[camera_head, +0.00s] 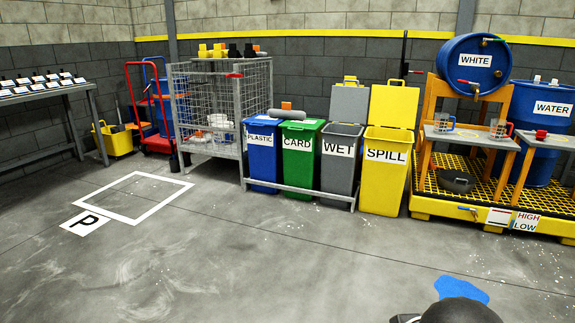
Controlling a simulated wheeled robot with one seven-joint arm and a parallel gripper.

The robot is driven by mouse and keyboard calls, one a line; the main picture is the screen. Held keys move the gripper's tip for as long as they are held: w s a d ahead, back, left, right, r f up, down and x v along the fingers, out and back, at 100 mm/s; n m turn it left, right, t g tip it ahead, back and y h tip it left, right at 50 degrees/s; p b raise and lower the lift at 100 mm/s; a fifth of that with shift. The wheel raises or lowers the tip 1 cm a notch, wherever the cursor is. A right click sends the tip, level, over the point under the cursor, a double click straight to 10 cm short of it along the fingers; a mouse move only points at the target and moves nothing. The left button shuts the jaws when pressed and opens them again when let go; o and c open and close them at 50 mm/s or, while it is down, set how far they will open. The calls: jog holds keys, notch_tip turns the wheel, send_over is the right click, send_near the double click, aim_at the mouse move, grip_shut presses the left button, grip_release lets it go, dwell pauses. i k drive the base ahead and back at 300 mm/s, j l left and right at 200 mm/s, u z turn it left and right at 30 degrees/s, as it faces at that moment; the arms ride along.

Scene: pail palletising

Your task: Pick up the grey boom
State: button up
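A grey boom (287,114), a short thick roll, lies on top of the lids of the blue PLASTIC bin (262,155) and the green CARD bin (299,160), near where the two meet. A dark rounded part of my own body shows at the bottom right edge. My gripper's fingers are not in view.
A grey WET bin (340,165) and yellow SPILL bin (386,175) stand right of it with lids raised. A low rail (298,190) runs before the bins. A wire cage (212,105) stands left, a yellow spill pallet (480,208) right. A blue puddle (462,289) lies on otherwise open floor.

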aim_at(286, 113)
jog(key=i, duration=2.55)
jog(key=i+z, duration=0.1)
jog(key=i, duration=0.45)
jog(key=i+j, duration=0.1)
jog(key=i, duration=0.45)
jog(key=i+j+z, duration=0.15)
jog(key=i, duration=0.4)
jog(key=i+j+z, duration=0.1)
jog(key=i, duration=0.45)
jog(key=i+z, duration=0.2)
